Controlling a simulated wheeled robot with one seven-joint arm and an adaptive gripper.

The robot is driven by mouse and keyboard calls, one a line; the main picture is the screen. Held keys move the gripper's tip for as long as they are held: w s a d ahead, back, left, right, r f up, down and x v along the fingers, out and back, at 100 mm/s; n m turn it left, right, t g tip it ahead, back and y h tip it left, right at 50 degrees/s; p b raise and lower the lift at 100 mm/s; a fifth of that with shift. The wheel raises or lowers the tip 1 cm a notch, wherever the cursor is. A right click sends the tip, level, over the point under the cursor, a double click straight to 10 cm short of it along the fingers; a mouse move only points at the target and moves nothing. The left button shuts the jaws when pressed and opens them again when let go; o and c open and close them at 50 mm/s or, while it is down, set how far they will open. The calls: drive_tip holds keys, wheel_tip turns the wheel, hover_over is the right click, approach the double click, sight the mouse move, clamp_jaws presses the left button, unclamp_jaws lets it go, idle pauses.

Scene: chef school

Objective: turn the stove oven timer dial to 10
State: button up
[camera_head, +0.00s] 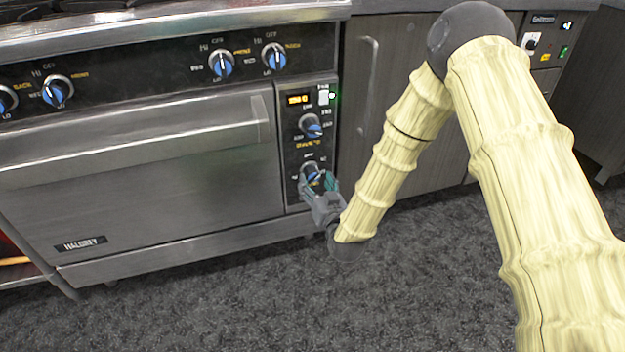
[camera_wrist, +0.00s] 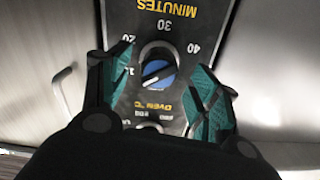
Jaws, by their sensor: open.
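The oven timer dial (camera_head: 311,168) is the lower knob on the narrow control panel, right of the oven door. In the wrist view the timer dial (camera_wrist: 158,70) has a blue face with a slanted white line. Its scale appears upside down, with MINUTES, 20, 30 and 40 readable; the mark at left is partly covered by a finger. My gripper (camera_head: 318,183) is open in front of the dial. In the wrist view its green-padded fingers (camera_wrist: 162,78) stand left and right of the dial, with visible gaps. The exact pointer setting cannot be told.
The oven temperature dial (camera_head: 312,127) sits just above the timer, below a lit display (camera_head: 298,99). The oven door handle (camera_head: 140,140) is left of the panel. A cabinet with a vertical handle (camera_head: 367,85) stands right. The floor (camera_head: 240,300) in front is clear.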

sight(315, 179)
drive_tip(key=shift+b+x, duration=0.5)
drive_tip(key=shift+x, duration=1.45)
drive_tip(key=c, duration=1)
